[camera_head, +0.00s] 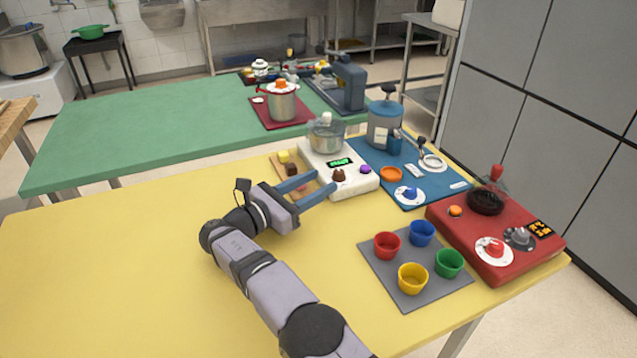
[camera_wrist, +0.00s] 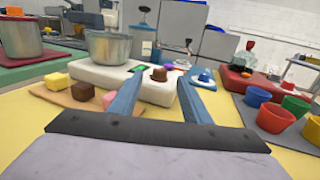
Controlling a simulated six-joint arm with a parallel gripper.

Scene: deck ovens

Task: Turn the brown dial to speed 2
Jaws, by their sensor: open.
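The brown dial (camera_head: 338,175) is on the front of a white appliance (camera_head: 362,183) with a green-lit display (camera_head: 340,162) and a metal pot on top. The dial's number marks are too small to read. In the wrist view the brown dial (camera_wrist: 158,74) shows between and beyond the two blue fingers. My gripper (camera_head: 317,183) is open and empty, in front of the appliance and pointing at its dial side. The fingers appear apart from the dial; the exact gap is hard to tell.
A purple knob (camera_head: 365,169) is right of the dial. A wooden board (camera_head: 288,164) with small blocks lies left of the appliance. A blue mat (camera_head: 440,177) with a blue machine, a red hotplate unit (camera_head: 500,260) and a grey mat (camera_head: 397,292) with coloured cups are to the right. The yellow table's left is clear.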

